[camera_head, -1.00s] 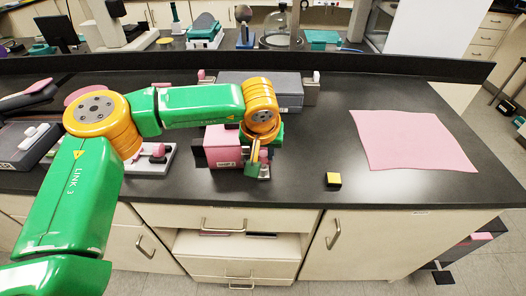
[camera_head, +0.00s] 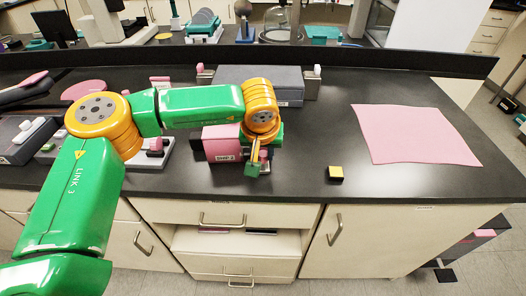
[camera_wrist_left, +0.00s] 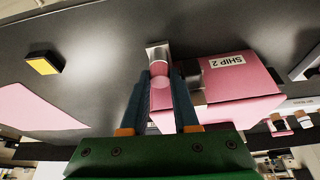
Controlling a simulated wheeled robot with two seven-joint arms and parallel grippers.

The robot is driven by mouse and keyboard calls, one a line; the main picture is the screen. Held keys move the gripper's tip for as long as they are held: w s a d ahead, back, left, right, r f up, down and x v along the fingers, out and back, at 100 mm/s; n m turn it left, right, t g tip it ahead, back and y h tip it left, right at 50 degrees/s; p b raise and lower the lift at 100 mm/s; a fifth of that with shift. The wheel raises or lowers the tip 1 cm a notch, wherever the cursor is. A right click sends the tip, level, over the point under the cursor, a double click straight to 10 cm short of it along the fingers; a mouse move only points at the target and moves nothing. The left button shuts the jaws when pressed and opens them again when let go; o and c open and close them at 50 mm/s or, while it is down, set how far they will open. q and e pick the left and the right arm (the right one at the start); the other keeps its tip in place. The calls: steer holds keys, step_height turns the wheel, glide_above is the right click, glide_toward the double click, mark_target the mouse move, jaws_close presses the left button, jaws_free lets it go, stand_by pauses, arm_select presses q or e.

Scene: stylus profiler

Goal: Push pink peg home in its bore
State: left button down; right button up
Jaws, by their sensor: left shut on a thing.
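The pink peg (camera_wrist_left: 160,90) shows in the left wrist view between the two dark fingers of my left gripper (camera_wrist_left: 162,80). The fingers are shut on it. Its far end meets a silver metal piece (camera_wrist_left: 157,54); how deep it sits in any bore cannot be told. A pink block labelled SHIP 2 (camera_wrist_left: 238,92) is just right of the fingers. In the head view, my left gripper (camera_head: 257,165) is at the right side of this pink block (camera_head: 221,144), near the bench front. The arm partly hides the peg there. My right gripper is not in view.
A grey box (camera_head: 262,83) stands behind the arm. A small yellow-and-black block (camera_head: 335,172) and a pink sheet (camera_head: 415,134) lie to the right. A light tray with dark and pink pieces (camera_head: 150,161) is to the left. Bench between gripper and sheet is mostly clear.

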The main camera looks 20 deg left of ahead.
mark_target(263, 155)
arm_select(q)
steer(key=c, duration=0.6)
jaws_free()
steer(key=shift+c, duration=0.3)
step_height(263, 155, up, 7)
steer(key=p, duration=0.5)
steer(key=shift+r+p, duration=0.1)
steer(key=shift+p, duration=0.25)
steer(key=b+v, duration=0.2)
steer(key=v, duration=0.5)
